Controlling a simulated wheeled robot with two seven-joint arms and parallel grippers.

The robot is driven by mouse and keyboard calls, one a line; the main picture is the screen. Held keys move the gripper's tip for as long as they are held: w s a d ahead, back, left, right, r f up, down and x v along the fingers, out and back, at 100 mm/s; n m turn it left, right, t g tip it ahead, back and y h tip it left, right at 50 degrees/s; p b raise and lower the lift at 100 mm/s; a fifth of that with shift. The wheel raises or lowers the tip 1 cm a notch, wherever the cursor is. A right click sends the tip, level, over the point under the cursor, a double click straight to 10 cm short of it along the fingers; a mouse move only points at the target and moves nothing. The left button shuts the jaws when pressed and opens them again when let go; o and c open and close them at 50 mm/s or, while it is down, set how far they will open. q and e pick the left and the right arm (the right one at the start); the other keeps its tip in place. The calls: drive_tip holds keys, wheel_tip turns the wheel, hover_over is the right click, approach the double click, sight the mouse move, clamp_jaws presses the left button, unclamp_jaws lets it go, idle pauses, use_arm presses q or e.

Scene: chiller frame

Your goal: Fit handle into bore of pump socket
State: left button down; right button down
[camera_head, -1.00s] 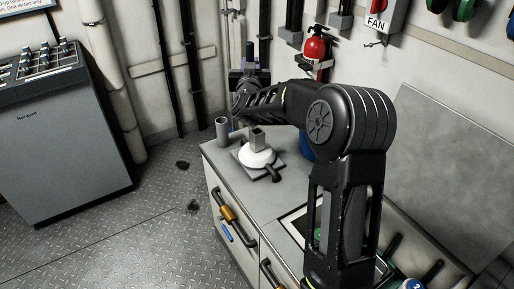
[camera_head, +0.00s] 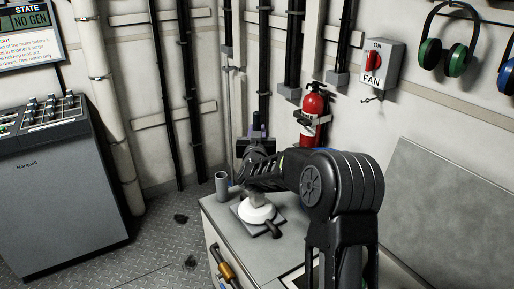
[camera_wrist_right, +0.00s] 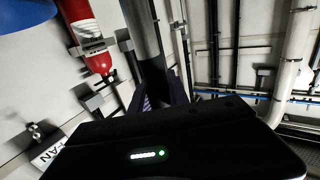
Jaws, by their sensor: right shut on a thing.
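The pump socket (camera_head: 257,213) is a white rounded body with a grey square upright piece, standing on a dark plate on the counter. A short dark stub points out at its front. My right gripper (camera_head: 257,133) is beyond and above the socket, its fingers pointing up. In the right wrist view it is shut on a dark grey bar, the handle (camera_wrist_right: 145,35), which stands up from between the purple-marked fingers. The handle is apart from the socket. My right forearm passes close above the socket and partly hides its top. My left gripper is not in view.
A grey upright tube (camera_head: 222,185) stands left of the socket at the counter's (camera_head: 222,213) far corner. A red fire extinguisher (camera_head: 313,105) and a fan switch box (camera_head: 379,66) hang on the wall behind. A grey cabinet (camera_head: 60,195) stands at left, with open floor between.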

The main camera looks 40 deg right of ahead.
wheel_tip(320, 180, down, 4)
drive_tip(key=shift+r, duration=0.15)
idle(0.5)
drive_tip(key=shift+f, duration=0.2)
drive_tip(key=c, duration=1.3)
unclamp_jaws()
drive_tip(key=shift+o, duration=0.2)
drive_tip(key=shift+r, duration=0.15)
drive_tip(key=b+v, duration=0.1)
drive_tip(key=v, duration=1.1)
